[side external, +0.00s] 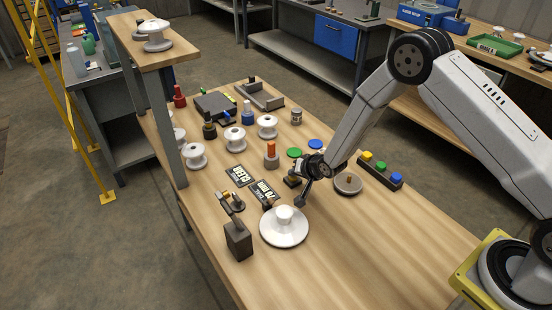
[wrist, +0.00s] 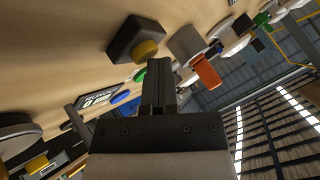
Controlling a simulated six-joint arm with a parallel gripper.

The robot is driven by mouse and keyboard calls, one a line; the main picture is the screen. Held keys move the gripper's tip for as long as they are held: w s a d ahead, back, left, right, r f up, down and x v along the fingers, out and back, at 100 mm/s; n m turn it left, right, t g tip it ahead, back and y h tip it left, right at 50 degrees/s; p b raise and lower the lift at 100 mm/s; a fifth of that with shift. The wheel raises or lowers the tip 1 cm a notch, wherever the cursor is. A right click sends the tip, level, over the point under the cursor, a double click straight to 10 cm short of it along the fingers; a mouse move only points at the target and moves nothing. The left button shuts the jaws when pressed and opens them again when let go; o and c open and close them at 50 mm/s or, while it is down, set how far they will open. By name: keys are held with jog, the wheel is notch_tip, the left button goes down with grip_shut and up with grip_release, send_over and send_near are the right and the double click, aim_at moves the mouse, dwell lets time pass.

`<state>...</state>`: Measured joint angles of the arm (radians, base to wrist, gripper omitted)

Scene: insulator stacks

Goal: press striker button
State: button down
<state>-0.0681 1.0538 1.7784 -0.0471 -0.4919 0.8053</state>
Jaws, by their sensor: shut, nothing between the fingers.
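My gripper (side external: 302,200) is shut and empty, pointing down low over the middle of the bench. Its closed fingers (wrist: 159,78) also show in the wrist view. A small dark box (side external: 293,181) stands beside my gripper in the side view, partly hidden by the wrist. I cannot tell for sure that both views show the same box. A dark bar with yellow, green and blue buttons (side external: 381,170) lies to the right.
A white disc with a raised hub (side external: 284,228) lies close in front of my gripper. A grey round dish (side external: 348,184) is to its right. Black label cards (side external: 263,192) lie to the left. The front right bench is clear.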

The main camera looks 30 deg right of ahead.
aim_at(295, 179)
jog(key=shift+r, duration=0.95)
jog(key=shift+r, duration=0.15)
jog(key=shift+r, duration=2.4)
jog(key=shift+s, duration=0.1)
jog(key=s+d+r+n+g, duration=0.1)
jog(key=s+r+n+g, duration=0.1)
jog(key=s, duration=0.6)
jog(key=s+d+r+n+g, duration=0.1)
jog(key=s+r+n+g, duration=0.1)
jog(key=s+r, duration=0.3)
jog(key=s+d+r+n+g+h, duration=0.1)
jog(key=s+d+r+n+g, duration=0.1)
jog(key=s, duration=1.1)
notch_tip(295, 179, up, 2)
jog(key=shift+s+r+n+g, duration=0.2)
jog(key=shift+n+g, duration=0.1)
jog(key=shift+n, duration=0.6)
